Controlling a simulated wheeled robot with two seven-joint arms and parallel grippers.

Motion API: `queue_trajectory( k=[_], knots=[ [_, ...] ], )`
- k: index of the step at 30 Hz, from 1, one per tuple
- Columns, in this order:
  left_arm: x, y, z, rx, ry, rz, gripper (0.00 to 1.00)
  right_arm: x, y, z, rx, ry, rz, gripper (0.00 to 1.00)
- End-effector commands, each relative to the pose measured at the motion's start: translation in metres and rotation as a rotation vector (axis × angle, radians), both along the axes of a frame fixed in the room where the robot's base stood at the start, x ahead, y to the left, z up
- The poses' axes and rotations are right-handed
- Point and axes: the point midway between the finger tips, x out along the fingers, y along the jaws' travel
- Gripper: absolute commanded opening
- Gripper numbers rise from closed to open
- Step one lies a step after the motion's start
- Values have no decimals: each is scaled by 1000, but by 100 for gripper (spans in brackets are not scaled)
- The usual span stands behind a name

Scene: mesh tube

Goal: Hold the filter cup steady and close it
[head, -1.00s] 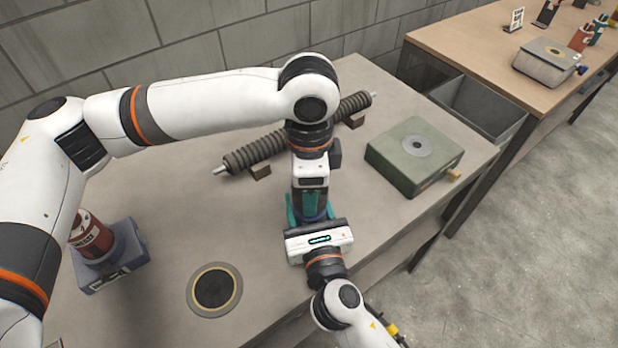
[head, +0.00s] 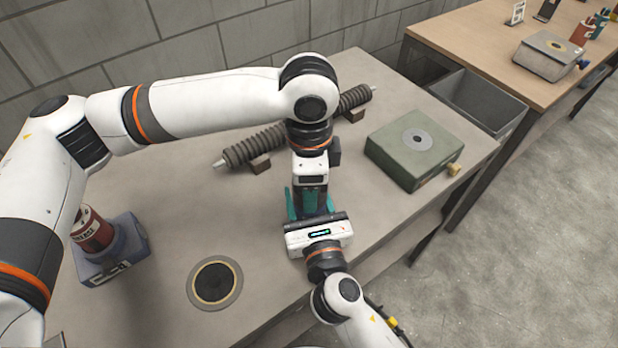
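My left gripper (head: 312,200) points down from above, at the middle of the table near its front edge. My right gripper (head: 305,208) comes in from the front and meets it there, with teal fingers on either side of the same spot. The two grippers overlap in the picture and cover what lies between them. I cannot make out the filter cup or its lid for certain; whether either gripper holds something is hidden.
A red labelled can (head: 90,232) stands in a blue-grey base (head: 122,250) at left. A round dark disc (head: 214,282) is in the tabletop. A ribbed rod (head: 255,148) lies behind. A green box (head: 440,150) stands right. A grey bin (head: 490,105) is beyond.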

Motion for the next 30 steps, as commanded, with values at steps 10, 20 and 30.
queue_trajectory(
  k=[10, 20, 30],
  knots=[
    [0, 0, -3, 0, 0, -107, 35, 0, 0, -1, 0, 1, 0, 0],
    [1, 0, -3, 0, 0, -861, 35, 0, 0, -1, 0, 1, 0, 0],
    [1, -2, -3, 1, -1, -1688, 35, 0, 0, -1, 0, 2, -1, 0]
  ],
)
